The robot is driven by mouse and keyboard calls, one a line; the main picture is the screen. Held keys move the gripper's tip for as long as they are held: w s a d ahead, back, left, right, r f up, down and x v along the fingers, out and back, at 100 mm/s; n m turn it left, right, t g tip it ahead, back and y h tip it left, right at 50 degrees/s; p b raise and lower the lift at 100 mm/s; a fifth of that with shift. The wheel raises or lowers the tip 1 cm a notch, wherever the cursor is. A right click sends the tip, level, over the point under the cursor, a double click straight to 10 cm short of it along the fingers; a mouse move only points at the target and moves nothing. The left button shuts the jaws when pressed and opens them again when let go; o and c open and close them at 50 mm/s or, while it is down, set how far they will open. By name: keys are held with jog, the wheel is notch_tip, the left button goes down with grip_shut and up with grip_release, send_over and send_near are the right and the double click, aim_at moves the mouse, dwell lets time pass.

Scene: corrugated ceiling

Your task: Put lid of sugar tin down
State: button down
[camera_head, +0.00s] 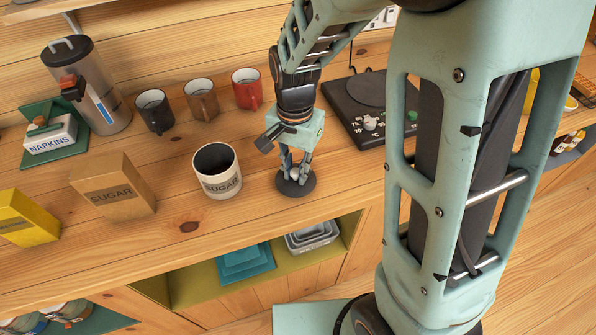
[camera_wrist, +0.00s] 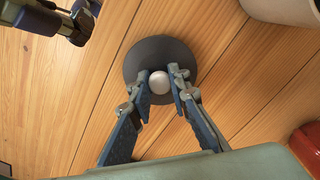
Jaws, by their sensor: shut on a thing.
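The sugar tin (camera_head: 219,178) is a cream cylinder marked SUGAR, standing open on the wooden counter with a dark inside. Its lower part also shows at the top right of the wrist view (camera_wrist: 288,8). The lid (camera_head: 296,186) is a dark grey disc with a pale round knob, to the right of the tin. In the wrist view the lid (camera_wrist: 139,62) lies flat against the counter's wood, and its knob sits between my fingertips. My gripper (camera_wrist: 160,84) is shut on the knob from above. In the head view my gripper (camera_head: 294,172) points down at the lid. Whether the lid touches the counter is hard to tell.
Black, brown and red mugs (camera_head: 247,89) stand behind. A black hotplate (camera_head: 370,105) is to the right. A cardboard sugar box (camera_head: 113,188) and a yellow box (camera_head: 26,219) are left of the tin.

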aim_at(296, 171)
jog(key=shift+f, duration=0.2)
jog(key=c, duration=1.8)
grip_release()
notch_tip(296, 171, up, 12)
jog(key=shift+r+p, duration=0.2)
jog(key=shift+p, duration=0.25)
